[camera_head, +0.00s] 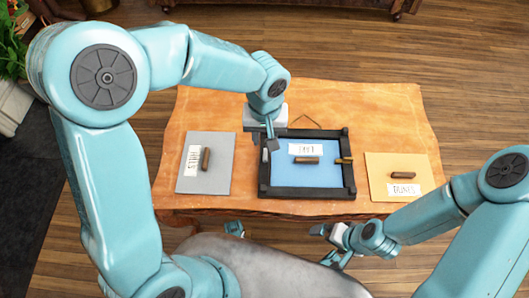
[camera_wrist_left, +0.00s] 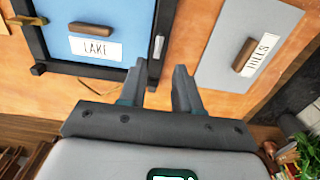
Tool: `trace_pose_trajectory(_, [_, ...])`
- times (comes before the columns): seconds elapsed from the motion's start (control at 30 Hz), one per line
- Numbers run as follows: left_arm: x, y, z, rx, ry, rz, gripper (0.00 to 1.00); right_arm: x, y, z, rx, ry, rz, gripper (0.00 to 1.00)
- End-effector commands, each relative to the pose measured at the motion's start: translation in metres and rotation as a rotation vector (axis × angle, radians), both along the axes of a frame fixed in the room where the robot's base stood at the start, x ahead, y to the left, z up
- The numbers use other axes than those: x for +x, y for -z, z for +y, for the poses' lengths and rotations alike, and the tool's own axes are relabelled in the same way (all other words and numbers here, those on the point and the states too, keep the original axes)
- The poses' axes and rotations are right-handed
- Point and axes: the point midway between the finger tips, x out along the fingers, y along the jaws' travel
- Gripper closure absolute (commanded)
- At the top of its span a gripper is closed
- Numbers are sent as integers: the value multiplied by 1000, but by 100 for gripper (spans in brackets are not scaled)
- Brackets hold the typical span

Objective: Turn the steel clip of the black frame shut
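The black frame (camera_head: 307,193) lies on the table around a blue panel labelled LAKE (camera_head: 325,178). Its steel clip (camera_head: 266,155) is on the left bar and lies along that bar. In the left wrist view the steel clip (camera_wrist_left: 158,47) is just beyond one fingertip; I cannot tell whether they touch. A brass clip (camera_head: 344,160) on the right bar lies across it, its end over the panel. My left gripper (camera_head: 273,144) is above the frame's upper left corner, with its fingers apart and empty (camera_wrist_left: 167,72). My right gripper (camera_head: 320,230) is by the table's front edge; its fingers are unclear.
A grey HILLS panel (camera_head: 220,170) lies left of the frame, and a tan DUNES panel (camera_head: 385,165) lies right. Each panel has a brown handle. A hanging cord (camera_head: 304,118) is at the frame's far side. The table's far part (camera_head: 350,100) is clear.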

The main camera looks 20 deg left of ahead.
Motion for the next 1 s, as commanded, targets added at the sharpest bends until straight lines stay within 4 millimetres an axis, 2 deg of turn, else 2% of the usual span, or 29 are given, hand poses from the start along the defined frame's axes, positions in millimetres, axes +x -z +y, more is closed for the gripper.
trace_pose_trajectory(0.03, [-1,19,0,1,2,5,67,0,9,0,0,0,0,0])
trace_pose_trajectory(0.1, [-1,35,0,1,2,5,67,0,14,0,0,0,0,0])
trace_pose_trajectory(0.33, [1,75,1,0,3,4,67,0,27,0,0,0,0,0])
trace_pose_trajectory(0.5, [2,87,2,0,4,1,67,0,31,0,0,0,0,0])
trace_pose_trajectory(0.8, [3,88,2,0,4,1,67,0,30,0,0,0,0,0])
trace_pose_trajectory(0.87, [3,88,2,-1,4,1,87,0,30,0,0,0,0,0])
trace_pose_trajectory(0.9, [3,88,2,-1,4,1,100,0,30,0,0,0,0,0])
trace_pose_trajectory(1.0, [3,88,2,-1,4,1,100,0,30,0,0,0,0,0])
